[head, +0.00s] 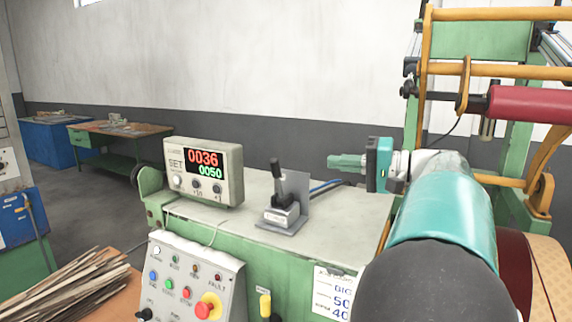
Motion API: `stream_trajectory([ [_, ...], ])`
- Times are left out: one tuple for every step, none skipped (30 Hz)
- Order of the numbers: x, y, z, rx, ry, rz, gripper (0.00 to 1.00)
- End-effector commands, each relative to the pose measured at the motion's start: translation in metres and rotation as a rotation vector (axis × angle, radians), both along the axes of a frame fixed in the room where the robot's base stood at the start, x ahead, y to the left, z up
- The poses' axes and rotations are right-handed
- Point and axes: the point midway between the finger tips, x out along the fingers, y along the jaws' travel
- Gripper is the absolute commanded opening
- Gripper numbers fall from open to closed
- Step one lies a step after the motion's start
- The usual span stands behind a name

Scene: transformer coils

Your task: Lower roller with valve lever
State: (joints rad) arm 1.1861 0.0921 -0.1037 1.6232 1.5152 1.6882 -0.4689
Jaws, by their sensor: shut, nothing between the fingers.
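The valve lever (277,183) has a black handle and stands upright on a grey valve block on top of the green machine cabinet (232,217). The red roller (532,104) lies level in the yellow and green frame at the upper right. My gripper (336,161) is to the right of the lever and apart from it. Its green fingers point left and are shut, with nothing held. My arm hides part of the cabinet's right side and part of the frame below the roller.
A counter box (204,171) with red and green digits stands left of the lever. A control panel (192,284) with buttons and a red-yellow stop knob is on the cabinet front. Blue hoses (326,186) run behind the lever. Wood strips (66,284) lie at lower left.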

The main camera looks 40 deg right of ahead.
Motion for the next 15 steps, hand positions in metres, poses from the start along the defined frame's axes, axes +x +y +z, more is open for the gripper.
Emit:
stream_trajectory([
  [-0.006, -0.009, 0.003, 0.000, -0.022, -0.012, 0.00],
  [-0.007, -0.011, 0.005, -0.002, -0.030, -0.013, 0.00],
  [-0.007, -0.012, 0.006, -0.002, -0.037, -0.014, 0.00],
  [-0.006, -0.012, 0.007, -0.002, -0.039, -0.014, 0.00],
  [-0.004, -0.011, 0.007, -0.002, -0.039, -0.013, 0.00],
  [0.000, -0.010, 0.007, -0.002, -0.039, -0.013, 0.00],
  [0.002, -0.009, 0.007, -0.003, -0.038, -0.013, 0.00],
  [0.006, -0.007, 0.006, -0.002, -0.038, -0.013, 0.00],
  [0.012, -0.005, 0.006, -0.002, -0.038, -0.013, 0.00],
  [0.017, -0.003, 0.006, -0.002, -0.038, -0.013, 0.00],
  [0.022, -0.001, 0.006, -0.002, -0.038, -0.012, 0.00],
  [0.030, 0.002, 0.006, -0.001, -0.037, -0.014, 0.00],
  [0.035, 0.005, 0.005, -0.001, -0.037, -0.011, 0.00],
  [0.041, 0.007, 0.005, -0.001, -0.037, -0.014, 0.00],
  [0.049, 0.009, 0.005, -0.001, -0.036, -0.013, 0.00],
])
